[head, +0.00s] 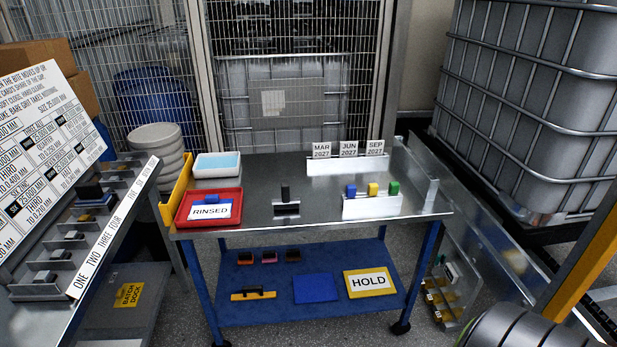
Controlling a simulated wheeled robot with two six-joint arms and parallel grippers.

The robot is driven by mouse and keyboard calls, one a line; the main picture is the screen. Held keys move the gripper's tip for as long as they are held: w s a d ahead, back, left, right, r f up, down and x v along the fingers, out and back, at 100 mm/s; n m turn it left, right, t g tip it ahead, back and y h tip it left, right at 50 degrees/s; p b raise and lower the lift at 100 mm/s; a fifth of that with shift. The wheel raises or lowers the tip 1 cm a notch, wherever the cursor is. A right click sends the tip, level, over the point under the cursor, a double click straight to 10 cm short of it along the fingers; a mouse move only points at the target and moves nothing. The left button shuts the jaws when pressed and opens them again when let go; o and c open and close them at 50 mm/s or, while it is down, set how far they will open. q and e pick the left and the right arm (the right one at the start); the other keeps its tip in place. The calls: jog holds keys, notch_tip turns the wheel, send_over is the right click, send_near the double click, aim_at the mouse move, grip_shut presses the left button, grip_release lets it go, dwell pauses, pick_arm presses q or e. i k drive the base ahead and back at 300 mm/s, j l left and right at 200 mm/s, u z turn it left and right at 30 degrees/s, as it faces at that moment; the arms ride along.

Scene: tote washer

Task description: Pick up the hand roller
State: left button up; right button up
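I cannot say for sure which item is the hand roller. A small tool with an upright black handle (285,193) stands in a low metal holder (287,208) in the middle of the steel cart top. A yellow bar with a black grip (253,295) lies on the cart's blue lower shelf at the left. Neither of my grippers shows in the head view, and nothing is seen touching these items.
The cart top (330,220) holds a red RINSED tray (236,217), a white tray of blue liquid (217,175), a rack with blue, yellow and green blocks (372,207) and date cards (348,149). A sloped tool rack (112,243) stands left. Clear steel surrounds the black-handled tool.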

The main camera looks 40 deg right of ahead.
aim_at(287, 202)
jog(key=z, duration=1.15)
jog(key=u, duration=2.35)
jog(key=z, duration=2.2)
